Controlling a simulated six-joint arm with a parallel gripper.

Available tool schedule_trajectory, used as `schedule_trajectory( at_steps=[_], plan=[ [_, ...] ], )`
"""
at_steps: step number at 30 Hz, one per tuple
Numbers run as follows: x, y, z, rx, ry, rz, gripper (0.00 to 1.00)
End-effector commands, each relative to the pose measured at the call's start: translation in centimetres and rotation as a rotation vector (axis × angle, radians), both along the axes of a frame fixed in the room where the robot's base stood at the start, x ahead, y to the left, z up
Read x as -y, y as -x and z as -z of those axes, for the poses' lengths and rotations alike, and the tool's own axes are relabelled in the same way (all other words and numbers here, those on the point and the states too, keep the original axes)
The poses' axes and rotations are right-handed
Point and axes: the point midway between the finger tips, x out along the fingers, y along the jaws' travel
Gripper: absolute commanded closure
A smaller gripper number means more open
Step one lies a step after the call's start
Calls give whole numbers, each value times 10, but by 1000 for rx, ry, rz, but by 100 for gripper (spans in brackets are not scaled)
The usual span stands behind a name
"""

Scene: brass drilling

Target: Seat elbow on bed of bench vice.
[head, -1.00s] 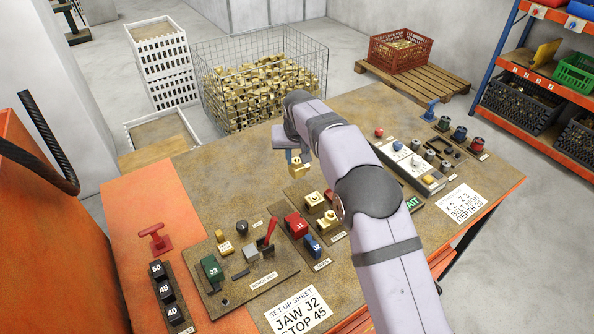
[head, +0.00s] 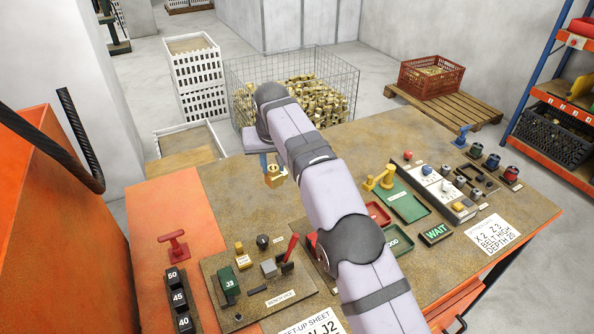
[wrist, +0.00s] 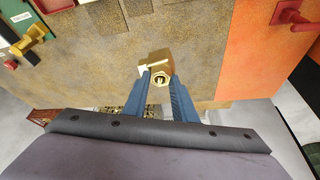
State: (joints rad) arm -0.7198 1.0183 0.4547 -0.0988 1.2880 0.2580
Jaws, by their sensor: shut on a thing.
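My gripper (head: 270,163) is shut on a brass elbow (head: 274,176), held in the air above the bench's bare far part. In the wrist view the elbow (wrist: 155,66) sits between the blue fingertips, a round threaded opening facing the camera. The bench vice, with its label (head: 280,298), stands on a brown board (head: 218,268) at the bench's near left, well below the elbow in the head view. The vice's bed is too small to make out.
A red T-shaped handle (head: 174,243) and black blocks marked 50, 45, 40 (head: 178,300) are left of the board. The bench between gripper and board is clear.

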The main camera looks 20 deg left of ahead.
Motion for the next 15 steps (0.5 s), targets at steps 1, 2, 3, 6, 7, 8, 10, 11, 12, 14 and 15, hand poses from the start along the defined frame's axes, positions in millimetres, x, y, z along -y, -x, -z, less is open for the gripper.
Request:
schedule_trajectory(
  at_steps=[1, 2, 3, 6, 7, 8, 10, 11, 12, 14, 15],
  plan=[
    [-9, 6, -6, 7, -6, -17, 100],
    [-10, 8, -7, 6, -4, -20, 100],
    [-12, 10, -8, 5, -5, -25, 100],
    [-18, 16, -12, 5, -5, -38, 100],
    [-20, 18, -13, 6, -5, -42, 100],
    [-22, 20, -14, 6, -4, -46, 100],
    [-26, 25, -16, 6, -5, -56, 100],
    [-28, 27, -17, 6, -4, -60, 100],
    [-31, 32, -19, 6, -6, -69, 100],
    [-37, 41, -22, 6, -6, -85, 100],
    [-41, 46, -24, 6, -6, -94, 100]
  ],
)
